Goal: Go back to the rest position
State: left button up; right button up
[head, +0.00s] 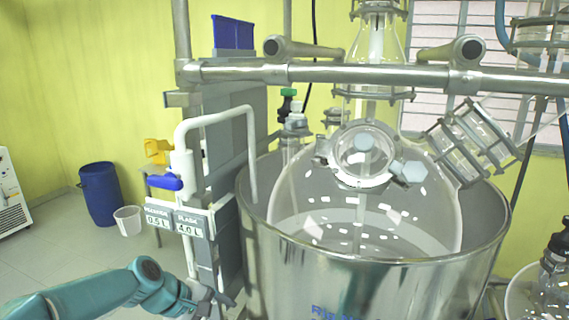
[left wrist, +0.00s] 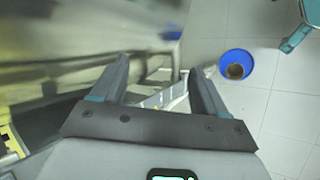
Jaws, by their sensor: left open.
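My left gripper (head: 222,300) comes in from the lower left on a teal arm. It is low, beside the metal post and in front of the steel vessel (head: 275,275). In the left wrist view its two fingers (left wrist: 160,78) are spread apart with nothing held between them. Behind the gap are a pale strip and a blurred metal surface; I cannot tell if the fingers touch either. My right gripper is in neither view.
A large glass flask (head: 380,215) sits inside the steel vessel. A horizontal metal bar (head: 350,75) crosses above. Label plates (head: 175,222) hang on the post at left.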

pick_arm(q)
jog(key=s+f+m+g+y+b, duration=0.1)
jog(key=s+f, duration=0.2)
jog(key=f, duration=0.5)
jog(key=s+f+m, duration=0.1)
jog(key=s+f, duration=0.1)
jog(key=f, duration=0.5)
jog(key=s+d+f+m+g+b, duration=0.1)
jog(key=s+f+m, duration=0.2)
jog(key=s+f, duration=0.6)
jog(key=s+d+f+m+g+y+b, duration=0.1)
jog(key=s+f+m, duration=0.2)
jog(key=s+f, duration=0.7)
jog(key=s, duration=0.5)
jog(key=shift+d+m+g+y, duration=0.15)
jog(key=shift+m+g+y, duration=0.15)
jog(key=shift+c, duration=1)
jog(key=c, duration=0.4)
